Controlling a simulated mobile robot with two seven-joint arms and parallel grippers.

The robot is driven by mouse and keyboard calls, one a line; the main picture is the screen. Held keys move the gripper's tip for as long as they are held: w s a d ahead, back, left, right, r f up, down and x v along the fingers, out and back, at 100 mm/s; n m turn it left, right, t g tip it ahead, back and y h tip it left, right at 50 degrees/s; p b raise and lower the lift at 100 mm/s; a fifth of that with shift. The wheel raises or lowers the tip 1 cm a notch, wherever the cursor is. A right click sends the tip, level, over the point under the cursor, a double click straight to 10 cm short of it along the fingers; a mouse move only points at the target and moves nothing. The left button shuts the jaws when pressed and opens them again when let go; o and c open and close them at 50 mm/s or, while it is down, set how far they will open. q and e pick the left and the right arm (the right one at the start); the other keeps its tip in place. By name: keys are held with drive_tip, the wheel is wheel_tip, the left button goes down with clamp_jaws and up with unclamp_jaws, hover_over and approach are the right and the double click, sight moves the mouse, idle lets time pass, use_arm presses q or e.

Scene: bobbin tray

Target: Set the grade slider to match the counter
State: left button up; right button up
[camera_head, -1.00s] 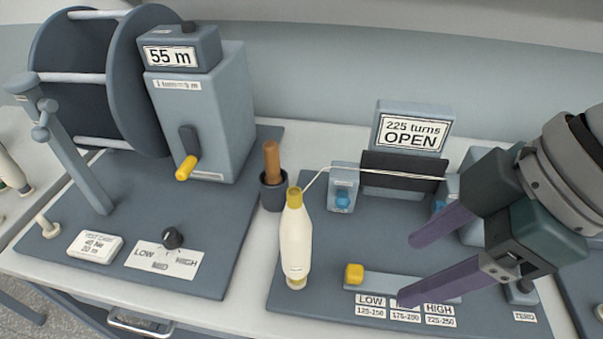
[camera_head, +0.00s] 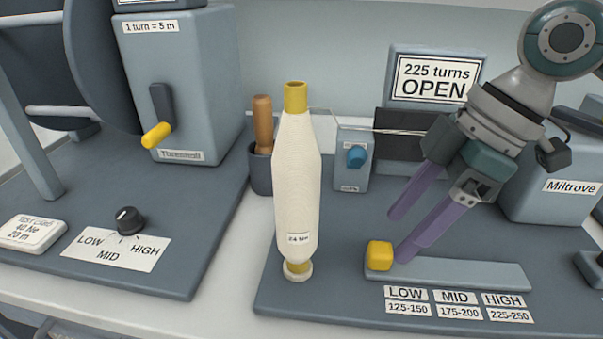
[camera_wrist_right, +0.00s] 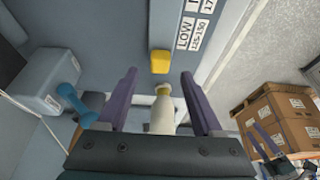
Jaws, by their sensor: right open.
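The counter (camera_head: 436,82) reads "225 turns OPEN". The yellow knob (camera_head: 380,255) of the grade slider is at the left end of its grey track (camera_head: 460,272), above the LOW label (camera_head: 407,295). The labels read LOW 125-150, MID 175-200 and HIGH 225-250. My right gripper (camera_head: 397,236) is open, with its purple fingers pointing down-left and one fingertip close to the knob; I cannot tell whether they touch. In the right wrist view the knob (camera_wrist_right: 160,62) lies just ahead of the gap between the fingertips (camera_wrist_right: 158,80).
A white bobbin (camera_head: 297,190) stands upright left of the slider, its thread running right past a blue knob (camera_head: 357,157). A pot with a wooden-handled tool (camera_head: 262,170) stands behind. A black dial (camera_head: 130,220) and yellow crank (camera_head: 157,135) are at left.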

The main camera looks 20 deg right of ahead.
sight(384, 248)
drive_tip(key=x, duration=0.4)
drive_tip(key=shift+f, duration=0.15)
clamp_jaws()
idle(0.4)
idle(0.9)
